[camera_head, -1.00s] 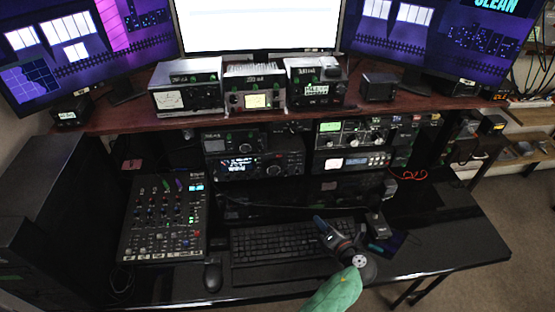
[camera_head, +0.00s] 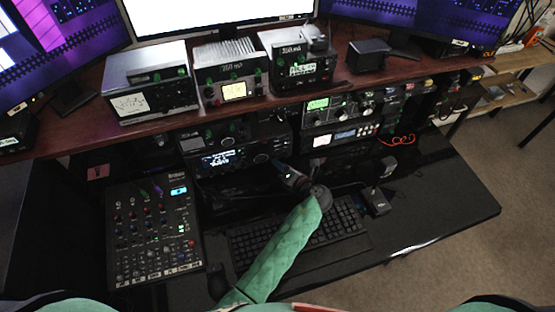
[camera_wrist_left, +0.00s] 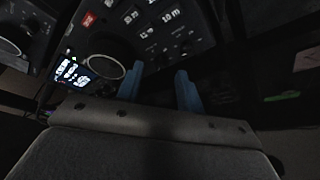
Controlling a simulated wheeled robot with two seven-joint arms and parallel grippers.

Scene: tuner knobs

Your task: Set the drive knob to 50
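My left gripper (camera_head: 283,171) reaches up from the green-sleeved arm, its tip just below the radio with the lit blue display (camera_head: 218,160). In the left wrist view its two blue fingers (camera_wrist_left: 158,80) stand apart with nothing seen between them. Beyond them is a dark radio panel with a large round knob (camera_wrist_left: 104,58), a lit display (camera_wrist_left: 75,76) and several small knobs and buttons, one marked "10 m". The fingers appear clear of the knobs. The labels are too small or dark to tell which knob is the drive knob. My right gripper is not in view.
A keyboard (camera_head: 345,232) lies under my left arm. A mixer (camera_head: 153,235) stands at the left, with a small black box (camera_head: 376,201) right of the keyboard. Several meter boxes stand on the red-brown shelf (camera_head: 75,131) above. The desk's right end is clear.

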